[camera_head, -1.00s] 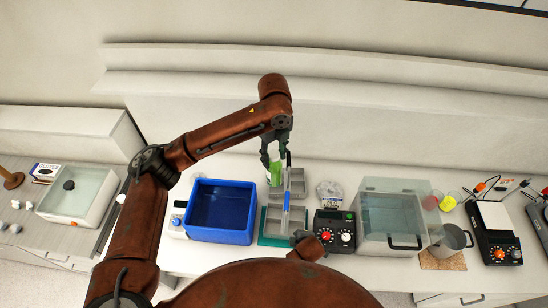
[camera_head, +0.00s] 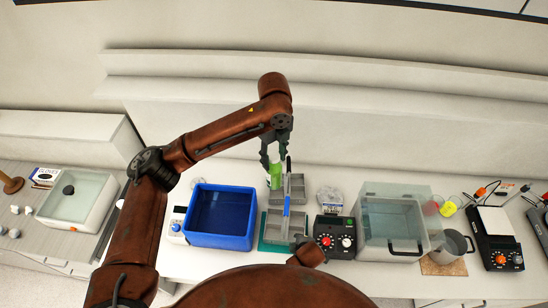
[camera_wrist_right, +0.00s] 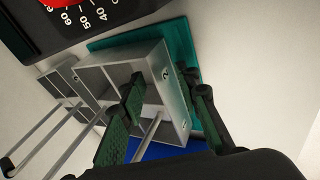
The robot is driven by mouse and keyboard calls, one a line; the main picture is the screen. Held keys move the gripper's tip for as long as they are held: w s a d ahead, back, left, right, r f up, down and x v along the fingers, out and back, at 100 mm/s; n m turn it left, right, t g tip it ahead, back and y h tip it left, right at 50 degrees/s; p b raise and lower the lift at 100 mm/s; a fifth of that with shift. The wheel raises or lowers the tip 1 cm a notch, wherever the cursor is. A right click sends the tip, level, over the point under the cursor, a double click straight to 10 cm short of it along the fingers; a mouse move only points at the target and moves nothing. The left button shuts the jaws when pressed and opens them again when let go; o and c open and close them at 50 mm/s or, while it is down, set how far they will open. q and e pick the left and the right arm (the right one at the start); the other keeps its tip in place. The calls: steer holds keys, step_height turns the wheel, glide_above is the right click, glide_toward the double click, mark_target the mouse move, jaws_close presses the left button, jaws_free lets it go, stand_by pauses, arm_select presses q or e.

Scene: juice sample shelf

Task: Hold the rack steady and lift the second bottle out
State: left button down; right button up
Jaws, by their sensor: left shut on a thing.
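A green bottle (camera_head: 275,177) is held upright in my left gripper (camera_head: 273,160), which is shut on it over the left side of the back grey rack (camera_head: 297,189). Whether the bottle's base is clear of that rack cannot be told. A front grey rack (camera_head: 274,225) with a blue-gripped upright handle (camera_head: 287,203) sits on a teal mat. In the right wrist view my right gripper (camera_wrist_right: 165,115) has its fingers apart, around a wall of a grey rack (camera_wrist_right: 172,85) marked 2. Firm contact there cannot be told. In the head view my right gripper is mostly hidden.
A blue bin (camera_head: 221,215) stands left of the racks. A black device with knobs (camera_head: 335,238) is close on the right, with a clear lidded box (camera_head: 393,225) beyond it. The counter behind the racks is clear.

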steer(key=v, duration=1.2)
steer(key=shift+a, duration=0.1)
